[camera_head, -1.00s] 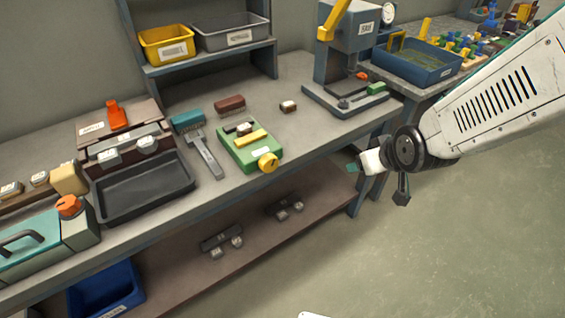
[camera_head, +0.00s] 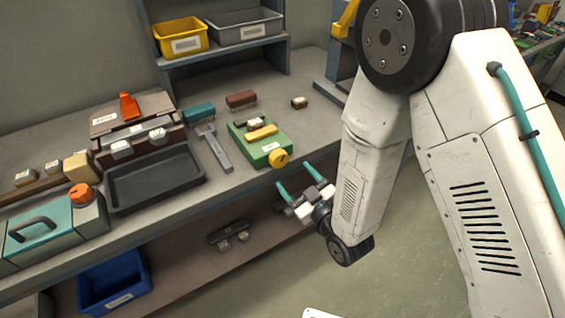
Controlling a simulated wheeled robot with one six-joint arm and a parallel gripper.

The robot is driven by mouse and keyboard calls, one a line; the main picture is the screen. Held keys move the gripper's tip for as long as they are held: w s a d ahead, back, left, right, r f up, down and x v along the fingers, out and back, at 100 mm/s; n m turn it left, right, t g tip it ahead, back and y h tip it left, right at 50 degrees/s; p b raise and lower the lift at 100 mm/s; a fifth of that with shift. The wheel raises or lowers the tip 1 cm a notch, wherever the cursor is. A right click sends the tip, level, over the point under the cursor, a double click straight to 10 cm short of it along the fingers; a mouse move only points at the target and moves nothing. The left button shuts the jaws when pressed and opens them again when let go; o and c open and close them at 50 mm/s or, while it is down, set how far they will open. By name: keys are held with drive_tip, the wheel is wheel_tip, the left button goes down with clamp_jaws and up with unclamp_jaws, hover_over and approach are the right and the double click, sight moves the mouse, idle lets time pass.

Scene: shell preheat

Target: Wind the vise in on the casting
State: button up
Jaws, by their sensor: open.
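The vise (camera_head: 279,145) is a green block with a yellow bar (camera_head: 262,133) across its top and a round yellow knob (camera_head: 278,158) at its front right corner. A small casting (camera_head: 252,122), dark with a pale label, sits on the vise behind the yellow bar. Whether the bar touches it I cannot tell. My gripper (camera_head: 299,188) has two teal fingers, apart and empty. In the picture it is just below and right of the knob, in front of the bench edge, and touches nothing that I can make out.
A grey caliper-like tool (camera_head: 215,148), a teal brush (camera_head: 199,112) and a brown brush (camera_head: 241,98) lie left of and behind the vise. A black tray (camera_head: 155,182) stands further left. A shelf with yellow (camera_head: 180,38) and grey (camera_head: 245,26) bins is behind.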

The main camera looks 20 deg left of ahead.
sight(281, 161)
drive_tip(key=x, duration=0.7)
drive_tip(key=shift+w+a, duration=0.1)
drive_tip(key=shift+w, duration=0.05)
drive_tip(key=c, duration=1)
